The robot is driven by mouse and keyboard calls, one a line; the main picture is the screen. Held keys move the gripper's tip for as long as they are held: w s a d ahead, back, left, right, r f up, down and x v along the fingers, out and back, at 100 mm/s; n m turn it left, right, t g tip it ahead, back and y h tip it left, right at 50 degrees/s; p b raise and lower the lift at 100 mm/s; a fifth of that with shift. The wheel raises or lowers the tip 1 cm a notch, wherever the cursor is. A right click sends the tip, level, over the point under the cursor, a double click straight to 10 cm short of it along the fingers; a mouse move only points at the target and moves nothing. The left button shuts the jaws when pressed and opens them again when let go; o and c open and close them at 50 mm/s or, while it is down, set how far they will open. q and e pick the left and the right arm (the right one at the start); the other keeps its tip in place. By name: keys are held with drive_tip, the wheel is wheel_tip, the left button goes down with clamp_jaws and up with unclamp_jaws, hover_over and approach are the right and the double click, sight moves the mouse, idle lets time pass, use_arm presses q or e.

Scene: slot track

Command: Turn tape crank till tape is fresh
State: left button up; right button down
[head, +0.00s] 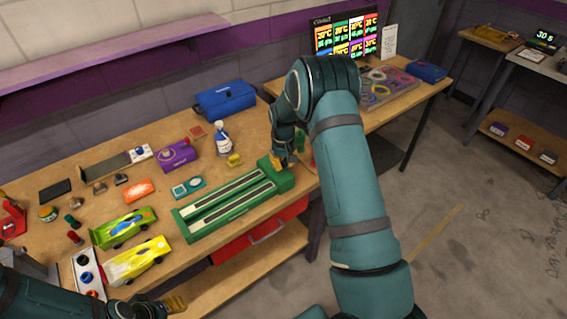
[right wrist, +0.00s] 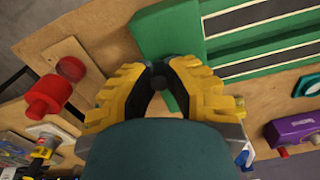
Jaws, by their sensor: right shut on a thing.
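The green tape unit (head: 225,207) with two dark tape strips (head: 232,200) lies on the wooden bench in the head view. Its right end block also shows in the right wrist view (right wrist: 165,30). My right gripper (head: 284,163) is at that end. In the right wrist view its yellow fingers (right wrist: 158,78) are shut on a small dark crank knob (right wrist: 158,70) beside the green block. The fingers and wrist hide most of the crank. My left gripper (head: 176,303) is low at the front left, away from the unit; its opening is unclear.
A green car (head: 124,228) and a yellow car (head: 137,261) stand left of the unit. A white bottle (head: 222,140) and a purple box (head: 178,156) are behind it. A red post (right wrist: 48,96) stands near my right gripper. A red drawer (head: 262,232) is below the bench edge.

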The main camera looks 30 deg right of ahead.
sight(275, 174)
drive_tip(key=m, duration=0.2)
drive_tip(key=a+m, duration=0.1)
drive_tip(key=shift+s+m, duration=0.2)
drive_tip(key=shift+m, duration=0.2)
drive_tip(key=m, duration=0.2)
drive_tip(key=shift+s+a+m, duration=0.1)
drive_tip(key=shift+a+m, duration=0.15)
drive_tip(key=shift+m, duration=0.05)
drive_tip(key=m, duration=0.1)
drive_tip(key=a+m, duration=0.1)
drive_tip(key=m, duration=0.1)
drive_tip(key=shift+m, duration=0.3)
drive_tip(key=shift+w+a+m+p, duration=0.1)
drive_tip(key=shift+a+m+p, duration=0.1)
drive_tip(key=shift+m, duration=0.7)
drive_tip(key=shift+w+a+m+p, duration=0.1)
drive_tip(key=shift+a+m+p, duration=0.1)
drive_tip(key=shift+m, duration=0.7)
drive_tip(key=c, duration=0.9)
unclamp_jaws()
drive_tip(key=shift+r, duration=0.1)
